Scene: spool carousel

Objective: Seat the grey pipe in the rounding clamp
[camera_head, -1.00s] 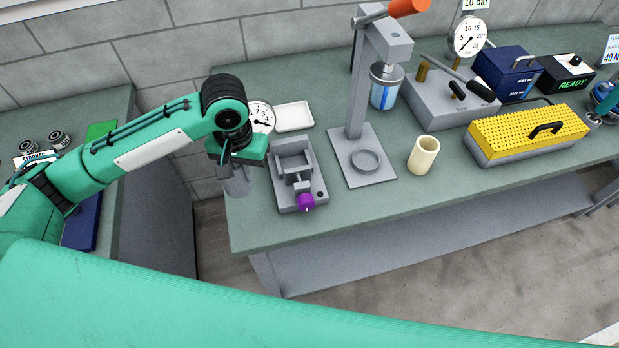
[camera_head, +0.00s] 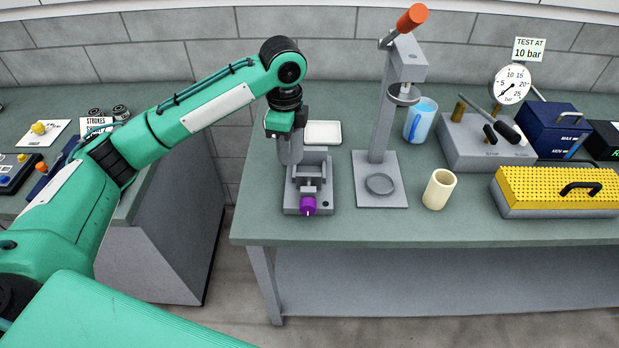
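The rounding clamp (camera_head: 326,172) is a grey fixture with a purple knob (camera_head: 308,205) at its front, standing on the left part of the green bench. My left gripper (camera_head: 287,127) points down at the clamp's back left corner. It is shut on the grey pipe (camera_head: 291,151), a smooth light-grey cylinder held roughly upright below it. The pipe overlaps the clamp's left rear side in the picture; I cannot tell whether they touch. The fingertips are small and partly hidden. My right gripper is out of view.
A grey press (camera_head: 382,130) with an orange handle stands right of the clamp. A white tray (camera_head: 322,132) lies behind. A cream cylinder (camera_head: 439,190), a blue mug (camera_head: 420,120), a pump with a gauge (camera_head: 510,85) and a yellow-topped box (camera_head: 555,187) stand farther right.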

